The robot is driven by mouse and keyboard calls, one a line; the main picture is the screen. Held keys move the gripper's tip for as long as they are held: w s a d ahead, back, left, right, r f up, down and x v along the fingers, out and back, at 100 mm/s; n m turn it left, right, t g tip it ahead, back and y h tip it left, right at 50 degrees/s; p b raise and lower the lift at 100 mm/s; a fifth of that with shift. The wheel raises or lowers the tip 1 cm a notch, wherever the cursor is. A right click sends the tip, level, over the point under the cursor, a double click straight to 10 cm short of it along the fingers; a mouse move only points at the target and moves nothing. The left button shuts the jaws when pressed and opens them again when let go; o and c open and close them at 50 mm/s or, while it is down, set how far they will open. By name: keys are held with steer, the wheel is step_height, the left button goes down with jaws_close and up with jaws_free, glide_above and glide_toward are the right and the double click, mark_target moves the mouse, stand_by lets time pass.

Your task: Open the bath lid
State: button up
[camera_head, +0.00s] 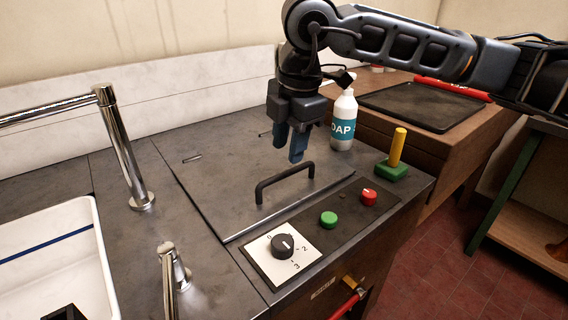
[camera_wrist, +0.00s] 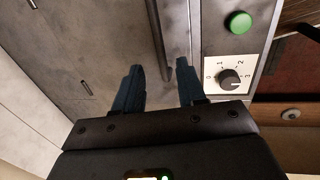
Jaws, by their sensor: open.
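The bath lid (camera_head: 235,175) is a flat dark grey panel set in the worktop, lying shut. Its black bar handle (camera_head: 285,183) stands near the front edge. My gripper (camera_head: 288,152) is open and empty, above the lid and just behind the handle in the head view, pointing down. In the wrist view, the handle (camera_wrist: 158,40) runs up the picture between the lines of the two open blue fingers (camera_wrist: 157,75). The fingers look apart from the handle, and nothing is between them. What lies under the lid is hidden.
In front of the lid are a dial (camera_head: 283,245), a green button (camera_head: 328,218) and a red button (camera_head: 368,196). A soap bottle (camera_head: 343,122) and a yellow-handled green block (camera_head: 394,160) stand right. A chrome tap (camera_head: 128,160) and white sink (camera_head: 60,260) are left.

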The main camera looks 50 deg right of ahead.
mark_target(285, 174)
steer(key=f, duration=0.2)
steer(key=w+f, duration=0.1)
steer(key=f, duration=0.2)
steer(key=shift+d+f, duration=0.15)
steer(key=shift+f, duration=0.2)
jaws_close()
stand_by(0.4)
